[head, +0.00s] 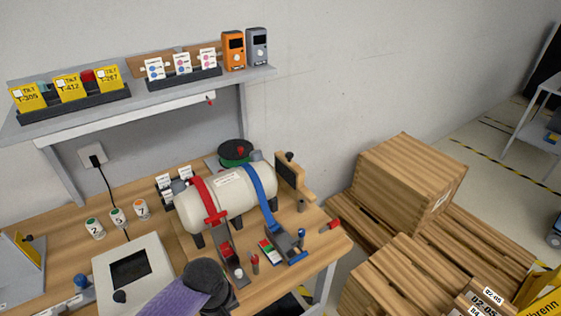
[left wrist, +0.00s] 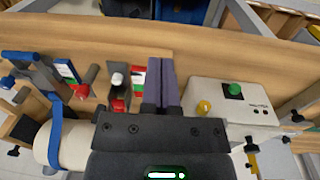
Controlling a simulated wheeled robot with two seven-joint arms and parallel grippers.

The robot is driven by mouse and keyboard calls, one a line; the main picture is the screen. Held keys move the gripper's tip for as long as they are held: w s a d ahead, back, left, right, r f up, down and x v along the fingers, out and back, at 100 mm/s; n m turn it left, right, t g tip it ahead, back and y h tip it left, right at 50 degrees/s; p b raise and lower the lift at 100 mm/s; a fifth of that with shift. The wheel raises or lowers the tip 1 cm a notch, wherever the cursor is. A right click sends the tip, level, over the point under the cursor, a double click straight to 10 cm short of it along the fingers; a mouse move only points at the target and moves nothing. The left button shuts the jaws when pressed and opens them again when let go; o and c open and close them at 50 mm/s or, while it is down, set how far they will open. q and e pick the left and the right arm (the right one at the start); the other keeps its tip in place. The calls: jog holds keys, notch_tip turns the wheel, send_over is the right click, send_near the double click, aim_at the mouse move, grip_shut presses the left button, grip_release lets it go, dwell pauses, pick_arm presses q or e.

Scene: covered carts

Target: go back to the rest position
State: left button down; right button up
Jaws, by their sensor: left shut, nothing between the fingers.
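My left gripper (left wrist: 165,65) shows in the left wrist view with its two purple-grey fingers together and nothing between them. It is over the bench, between the red strap's buckle (left wrist: 118,88) and a white control box (left wrist: 225,97). In the head view a purple and black part of my arm enters at the bottom, in front of the bench; the fingertips cannot be made out there. My right gripper is in neither view.
A white tank (head: 230,196) with a red strap (head: 206,196) and a blue strap (head: 262,190) stands on the wooden bench (head: 60,222). The control box (head: 110,265) is close left of my arm. A shelf (head: 150,98) runs above. Wooden crates (head: 408,185) stand at right.

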pick_arm(q)
jog(key=s+a+f+m+b, duration=0.2)
jog(key=s+f+b, duration=0.35)
jog(key=f, duration=0.75)
jog(key=s+a+f+m+b, duration=0.25)
jog(key=s+f+b, duration=0.35)
jog(key=f, duration=0.8)
jog(key=s+f+m+b, duration=0.1)
jog(key=s+f, duration=0.2)
jog(key=s, duration=0.3)
jog(key=s+a+f+m+b, duration=0.1)
jog(key=s+f+m+b, duration=0.1)
jog(key=s+f, duration=0.2)
jog(key=s+a+f+m+b, duration=0.1)
jog(key=s+f, duration=0.3)
jog(key=s, duration=0.6)
jog(key=shift+y+b, duration=0.3)
jog(key=shift+y, duration=0.1)
jog(key=shift+f, duration=0.1)
